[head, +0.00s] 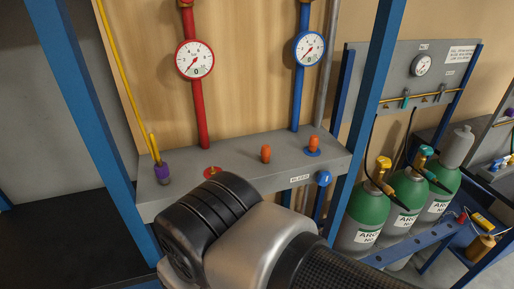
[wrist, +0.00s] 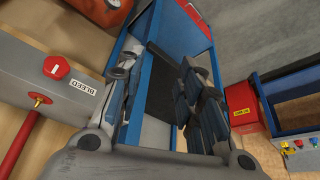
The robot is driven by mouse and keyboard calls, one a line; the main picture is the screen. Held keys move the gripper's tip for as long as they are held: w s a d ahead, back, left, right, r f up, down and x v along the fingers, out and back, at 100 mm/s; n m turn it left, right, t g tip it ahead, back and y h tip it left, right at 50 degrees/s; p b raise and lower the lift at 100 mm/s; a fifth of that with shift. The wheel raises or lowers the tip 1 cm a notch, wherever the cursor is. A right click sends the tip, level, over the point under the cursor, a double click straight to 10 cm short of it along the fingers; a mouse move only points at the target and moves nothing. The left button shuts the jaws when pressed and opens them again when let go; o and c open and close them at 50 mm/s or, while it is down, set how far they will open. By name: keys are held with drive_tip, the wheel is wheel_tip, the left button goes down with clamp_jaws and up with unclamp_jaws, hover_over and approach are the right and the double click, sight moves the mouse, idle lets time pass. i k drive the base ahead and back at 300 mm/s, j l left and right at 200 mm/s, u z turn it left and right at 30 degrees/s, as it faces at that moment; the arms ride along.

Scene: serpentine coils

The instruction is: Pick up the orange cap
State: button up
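An orange cap (head: 266,154) stands upright on the grey ledge (head: 228,166), near its middle. A second orange cap-like piece (head: 314,143) sits on a blue disc at the ledge's right end. I cannot tell which one the task names. My gripper (wrist: 160,66) is open in the wrist view, its two fingers spread with nothing between them. In the head view my arm covers the front of the ledge, and the fingers do not show. Neither orange cap can be made out in the wrist view.
A purple fitting (head: 162,172) and a red disc (head: 212,172) are on the ledge. Red (head: 197,110) and blue (head: 300,98) pipes with gauges rise behind. A blue post (head: 367,90) stands right, before green cylinders (head: 362,216). A red box (wrist: 243,106) shows in the wrist view.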

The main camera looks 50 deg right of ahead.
sight(266, 150)
drive_tip(key=z, duration=1.5)
